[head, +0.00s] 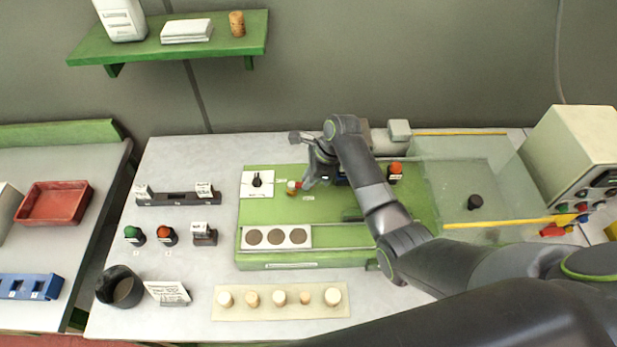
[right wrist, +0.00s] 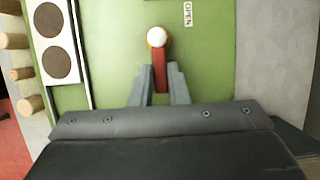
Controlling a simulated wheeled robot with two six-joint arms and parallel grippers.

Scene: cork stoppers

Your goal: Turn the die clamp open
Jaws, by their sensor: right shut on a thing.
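The die clamp lever is a short red bar with a white ball knob. In the right wrist view the red lever (right wrist: 161,72) lies between the two grey fingers of my right gripper (right wrist: 161,88), which is shut on it. The white knob (right wrist: 157,37) sticks out beyond the fingertips. A small label reading OPEN (right wrist: 187,13) lies on the green plate to the right of the knob. In the head view my right gripper (head: 303,185) is at the lever knob (head: 291,186) on the green machine bed (head: 262,212), and it hides most of the lever. My left gripper is not in view.
A white plate with a black knob (head: 257,182) sits left of the lever. A strip with three brown discs (head: 247,246) lies in front. A tray of several corks (head: 268,314) is nearer. A clear guard (head: 455,185) stands right.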

